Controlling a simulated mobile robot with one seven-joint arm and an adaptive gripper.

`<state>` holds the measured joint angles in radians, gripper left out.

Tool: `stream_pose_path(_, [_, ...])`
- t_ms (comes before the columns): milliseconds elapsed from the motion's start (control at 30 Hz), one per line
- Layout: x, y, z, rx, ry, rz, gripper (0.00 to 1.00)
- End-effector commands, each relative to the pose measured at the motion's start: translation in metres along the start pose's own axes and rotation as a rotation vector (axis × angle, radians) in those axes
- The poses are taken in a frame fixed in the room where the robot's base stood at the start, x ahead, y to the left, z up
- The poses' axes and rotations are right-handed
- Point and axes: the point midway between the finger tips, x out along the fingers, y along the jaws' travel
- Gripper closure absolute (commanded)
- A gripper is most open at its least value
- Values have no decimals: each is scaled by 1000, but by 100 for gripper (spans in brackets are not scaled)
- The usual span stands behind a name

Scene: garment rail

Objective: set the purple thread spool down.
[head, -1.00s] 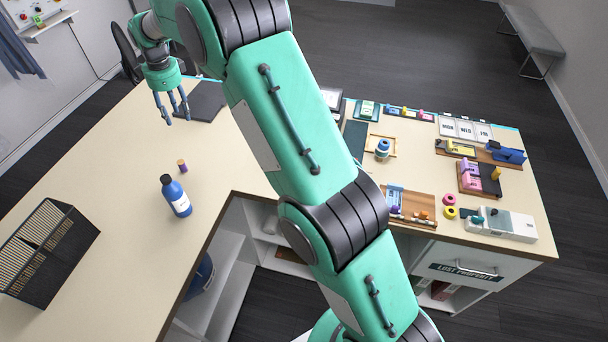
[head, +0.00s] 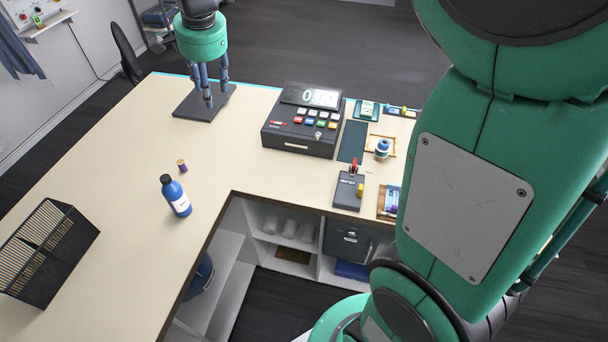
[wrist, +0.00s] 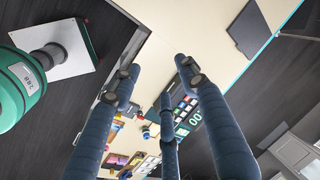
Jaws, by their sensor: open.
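A small purple thread spool (head: 182,168) with a tan top stands on the cream counter (head: 130,190), just behind the blue bottle (head: 177,197) and apart from it. My gripper (head: 211,92) is high up at the back of the counter, over or near the dark flat pad (head: 190,107), well away from the spool. Its fingers are spread, with nothing between them. The wrist view also shows the open gripper (wrist: 160,78) empty. I cannot make out the spool in the wrist view.
A cash register (head: 300,125) stands right of the pad. A black slatted rack (head: 48,250) is at the front left. My arm covers much of the counter's right part. The counter around the spool and bottle is mostly clear.

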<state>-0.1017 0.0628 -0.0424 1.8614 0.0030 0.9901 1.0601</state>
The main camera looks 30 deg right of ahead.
Motion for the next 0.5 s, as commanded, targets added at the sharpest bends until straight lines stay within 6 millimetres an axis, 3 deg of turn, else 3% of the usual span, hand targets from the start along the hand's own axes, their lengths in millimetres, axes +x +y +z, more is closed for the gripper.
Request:
stream_pose_path(200, [-35, 53, 18, -156, 27, -30, 57])
stream_pose_path(500, [-66, 126, 47, -374, 70, -59, 57])
